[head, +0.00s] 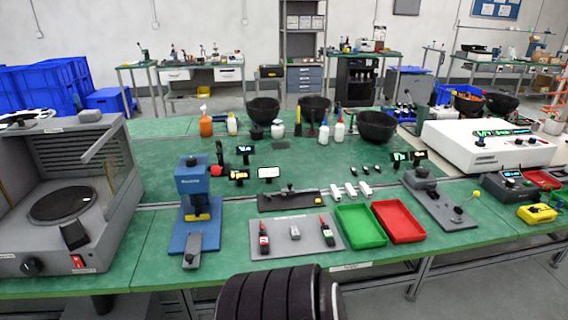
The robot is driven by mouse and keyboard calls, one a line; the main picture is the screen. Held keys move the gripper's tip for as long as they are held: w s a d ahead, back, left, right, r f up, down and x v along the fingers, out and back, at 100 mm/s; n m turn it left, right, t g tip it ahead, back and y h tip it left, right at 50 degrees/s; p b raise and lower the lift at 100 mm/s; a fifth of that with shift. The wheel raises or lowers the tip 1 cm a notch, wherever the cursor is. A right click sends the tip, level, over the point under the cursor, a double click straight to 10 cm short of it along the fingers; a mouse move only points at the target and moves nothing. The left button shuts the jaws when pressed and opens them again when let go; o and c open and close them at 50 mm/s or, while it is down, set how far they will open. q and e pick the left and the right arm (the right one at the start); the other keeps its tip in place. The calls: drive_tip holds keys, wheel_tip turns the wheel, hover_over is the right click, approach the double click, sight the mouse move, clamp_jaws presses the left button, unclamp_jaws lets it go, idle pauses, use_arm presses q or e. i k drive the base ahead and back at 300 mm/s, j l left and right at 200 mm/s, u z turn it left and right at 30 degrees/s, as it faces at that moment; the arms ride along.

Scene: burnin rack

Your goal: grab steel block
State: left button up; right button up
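A small light-grey metal block (295,232), which looks like the steel block, sits on a grey plate (318,244) near the front edge of the green bench. It lies between two dark handheld tools with red parts, the left one (264,240) and the right one (327,230), apart from both. Neither of my grippers shows in the head view, and nothing is touching the block.
Green (360,226) and red (398,221) trays stand right of the plate. A blue press (194,200) is to its left, a large grey machine (65,195) farther left. A black fixture (292,198) lies behind. A black ribbed shape fills the bottom middle.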

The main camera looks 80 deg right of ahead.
sight(295, 232)
drive_tip(key=z, duration=2.8)
